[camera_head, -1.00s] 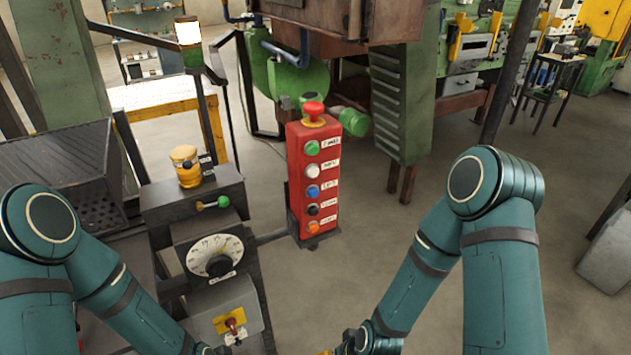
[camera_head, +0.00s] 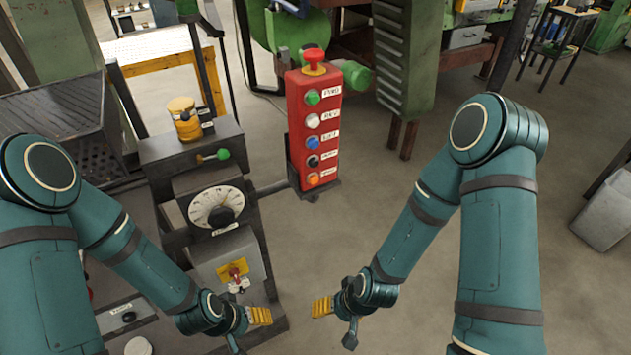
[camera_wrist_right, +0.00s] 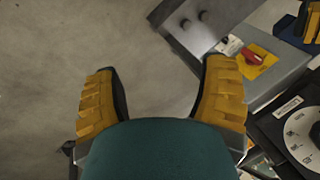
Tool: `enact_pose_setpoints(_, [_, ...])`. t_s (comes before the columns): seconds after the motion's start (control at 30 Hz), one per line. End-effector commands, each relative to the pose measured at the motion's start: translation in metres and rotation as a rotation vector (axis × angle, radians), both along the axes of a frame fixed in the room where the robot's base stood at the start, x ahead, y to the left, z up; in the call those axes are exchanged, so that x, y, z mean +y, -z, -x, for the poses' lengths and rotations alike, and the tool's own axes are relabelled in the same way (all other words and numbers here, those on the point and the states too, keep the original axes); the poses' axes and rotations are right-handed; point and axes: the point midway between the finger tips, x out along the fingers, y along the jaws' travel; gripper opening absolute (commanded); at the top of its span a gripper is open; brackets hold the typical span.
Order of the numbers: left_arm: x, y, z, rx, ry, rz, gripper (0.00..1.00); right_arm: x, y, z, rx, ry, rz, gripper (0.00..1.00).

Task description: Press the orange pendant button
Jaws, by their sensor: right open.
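The red pendant box (camera_head: 314,130) hangs upright in the middle of the head view, with a red mushroom knob on top and a column of buttons. The orange button (camera_head: 313,179) is the lowest, below green, white, blue and black ones. My right gripper (camera_head: 322,307) is below the pendant, well apart from it; in the right wrist view its two yellow fingers (camera_wrist_right: 160,95) are spread with nothing between them. My left gripper (camera_head: 260,316) is at the lower left of the pendant, by the control stand. Its finger spacing is unclear.
A control stand with a dial (camera_head: 217,207) and a grey switch box (camera_head: 231,266) stands left of the pendant. A green machine post (camera_head: 405,60) stands behind. Floor right of the pendant is clear.

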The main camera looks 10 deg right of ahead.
Motion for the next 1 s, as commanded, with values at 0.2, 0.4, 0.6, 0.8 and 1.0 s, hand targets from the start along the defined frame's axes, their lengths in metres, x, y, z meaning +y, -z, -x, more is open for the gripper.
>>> enact_pose_setpoints(0.2, [0.0, 0.0, 0.0, 0.0, 0.0, 0.0, 0.66, 0.0, 0.0, 0.0, 0.0, 0.0, 0.0, 0.0])
enact_pose_setpoints(0.4, [0.0, 0.0, 0.0, 0.0, 0.0, 0.0, 0.66, 0.0, 0.0, 0.0, 0.0, 0.0, 0.0, 0.0])
enact_pose_setpoints(0.6, [0.0, 0.0, 0.0, 0.0, 0.0, 0.0, 0.66, 0.0, 0.0, 0.0, 0.0, 0.0, 0.0, 0.0])
enact_pose_setpoints(0.8, [0.0, 0.0, 0.0, 0.0, 0.0, 0.0, 0.66, 0.0, 0.0, 0.0, 0.0, 0.0, 0.0, 0.0])
enact_pose_setpoints(1.0, [0.0, 0.0, 0.0, 0.0, 0.0, 0.0, 0.66, 0.0, 0.0, 0.0, 0.0, 0.0, 0.0, 0.0])
